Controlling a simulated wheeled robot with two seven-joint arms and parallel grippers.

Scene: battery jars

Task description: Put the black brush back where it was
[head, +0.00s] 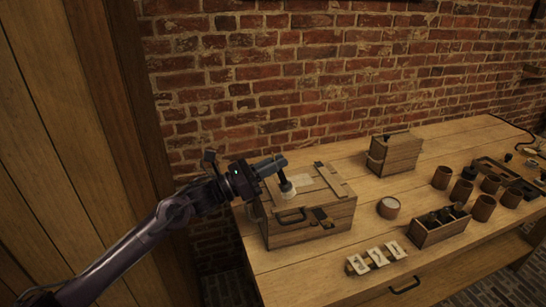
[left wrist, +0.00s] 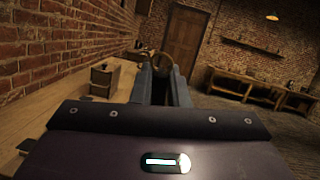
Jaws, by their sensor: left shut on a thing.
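My left gripper (head: 278,165) reaches in from the left above the wooden chest (head: 310,227). It is shut on the black brush (head: 286,185), which hangs down with a dark upper part and a pale lower end. The brush's lower end is over the chest lid; I cannot tell whether it touches. In the left wrist view the fingers (left wrist: 162,75) close around a round brownish end, probably the brush's. My right gripper is in neither view.
A smaller wooden box (head: 395,153) stands behind on the table (head: 330,270). A pale-topped jar (head: 388,208), an open wooden box (head: 440,229) with dark items, several brown jars (head: 483,208) and a rack of white pieces (head: 374,258) stand right of the chest. A brick wall is behind.

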